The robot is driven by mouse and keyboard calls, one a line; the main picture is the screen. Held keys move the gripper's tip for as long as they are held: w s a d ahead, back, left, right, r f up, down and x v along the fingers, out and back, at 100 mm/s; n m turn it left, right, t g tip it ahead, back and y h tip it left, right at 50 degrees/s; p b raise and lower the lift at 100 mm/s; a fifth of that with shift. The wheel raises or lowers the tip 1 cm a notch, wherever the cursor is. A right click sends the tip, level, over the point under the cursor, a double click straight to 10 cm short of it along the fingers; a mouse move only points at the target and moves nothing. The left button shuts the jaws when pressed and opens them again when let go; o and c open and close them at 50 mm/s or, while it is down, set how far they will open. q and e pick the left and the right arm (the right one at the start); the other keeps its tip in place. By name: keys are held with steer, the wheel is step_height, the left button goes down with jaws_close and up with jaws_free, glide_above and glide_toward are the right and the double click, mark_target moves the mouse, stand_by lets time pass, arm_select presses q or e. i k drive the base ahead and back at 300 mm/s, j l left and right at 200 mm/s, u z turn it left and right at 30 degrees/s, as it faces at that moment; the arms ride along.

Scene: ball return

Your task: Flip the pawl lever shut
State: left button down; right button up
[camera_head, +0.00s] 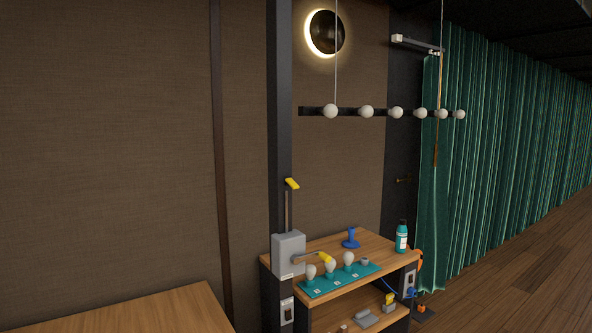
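A grey box (289,254) is mounted on the dark post at the left end of the wooden shelf unit. A crank-like arm with a yellow knob (325,257) sticks out from the box to the right. A small yellow piece (292,183) sits higher on the post, above a thin vertical strip that runs down to the box. I cannot tell which of these yellow-ended parts is the pawl lever, nor whether it is open or shut. Neither of my grippers is in view.
A teal tray (335,284) with several white bulbs lies on the shelf top. A blue stand (351,239) and a teal bottle (402,237) stand behind it. A bar with several white balls (366,112) hangs above. A wooden table (150,310) fills the lower left.

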mark_target(292, 183)
steer(key=i+j, duration=0.15)
steer(key=i, duration=0.4)
steer(key=i+j+z, duration=0.1)
steer(key=i, duration=0.45)
